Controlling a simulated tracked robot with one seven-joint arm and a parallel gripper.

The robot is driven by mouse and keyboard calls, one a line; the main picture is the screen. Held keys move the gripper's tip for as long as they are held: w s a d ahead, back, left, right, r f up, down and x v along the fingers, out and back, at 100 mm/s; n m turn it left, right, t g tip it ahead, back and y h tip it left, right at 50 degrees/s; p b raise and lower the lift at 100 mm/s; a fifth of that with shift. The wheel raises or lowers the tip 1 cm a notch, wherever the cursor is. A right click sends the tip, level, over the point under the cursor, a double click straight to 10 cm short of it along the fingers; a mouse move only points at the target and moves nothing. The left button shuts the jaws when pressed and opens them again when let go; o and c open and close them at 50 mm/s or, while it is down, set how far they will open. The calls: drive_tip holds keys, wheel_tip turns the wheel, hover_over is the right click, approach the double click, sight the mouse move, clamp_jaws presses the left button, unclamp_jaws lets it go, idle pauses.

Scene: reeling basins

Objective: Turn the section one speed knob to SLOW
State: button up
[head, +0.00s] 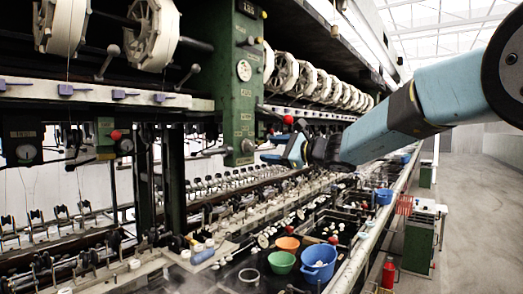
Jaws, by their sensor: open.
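A green column (244,100) stands left of centre, with a round pale dial (243,70) and small label plates on its face. A dark knob-like fitting (247,146) sits low on the column; its markings are too small to read, so I cannot tell whether it is the section one speed knob or where it points. My gripper (272,148) is at the end of the blue arm, just right of the column's lower part. Its jaws are open and seem empty. Whether it touches anything is unclear at this size.
A red ball-ended lever (288,119) is close above my gripper. White reels (285,72) line the machine behind it. Below are a blue basin (318,262), a green bowl (281,262) and an orange bowl (288,244). The floor (470,210) at right is largely clear, beside a red extinguisher (388,273).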

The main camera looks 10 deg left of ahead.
drive_tip(key=v, duration=0.7)
drive_tip(key=shift+d, duration=0.3)
drive_tip(key=shift+s, duration=0.1)
drive_tip(key=s+d+f+n+h, duration=0.4)
drive_tip(key=s+d+f+h, duration=0.1)
drive_tip(key=s+d, duration=0.5)
drive_tip(key=s+d+f+n+g+h, duration=0.1)
drive_tip(key=s+d+f+n+h, duration=0.4)
drive_tip(key=s+d+f, duration=0.3)
drive_tip(key=s+d+f+n+h, duration=0.4)
drive_tip(key=s+d+f+h, duration=0.2)
drive_tip(key=s+d, duration=0.6)
drive_tip(key=shift+s+d+f+h, duration=0.3)
drive_tip(key=shift+d, duration=0.7)
